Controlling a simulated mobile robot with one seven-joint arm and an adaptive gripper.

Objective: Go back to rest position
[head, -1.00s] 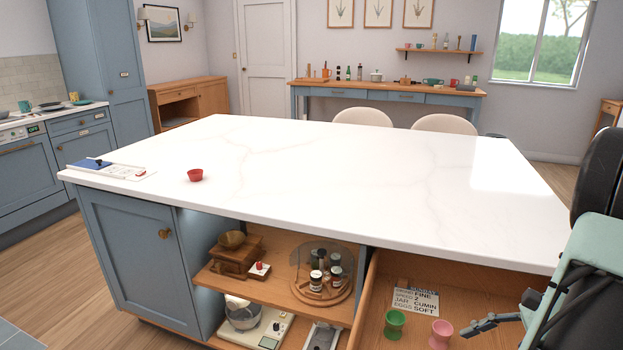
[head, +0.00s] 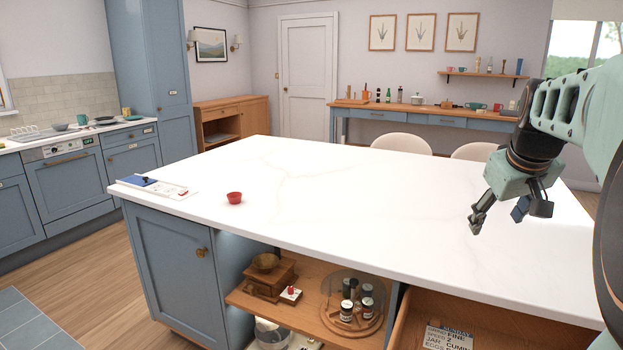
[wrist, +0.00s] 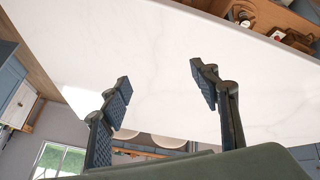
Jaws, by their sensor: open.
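My gripper (head: 506,214) hangs above the right part of the white island worktop (head: 330,200) in the head view, its fingers pointing down. It is open and nothing is between its fingers. In the wrist view the two dark fingers (wrist: 160,85) stand well apart, with the bare white worktop behind them. My arm comes in from the right edge of the head view. No task object is named apart from my own arm.
Below are an open shelf with a round spice rack (head: 352,305) and an open drawer holding a printed card (head: 447,337). The worktop's middle is clear.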

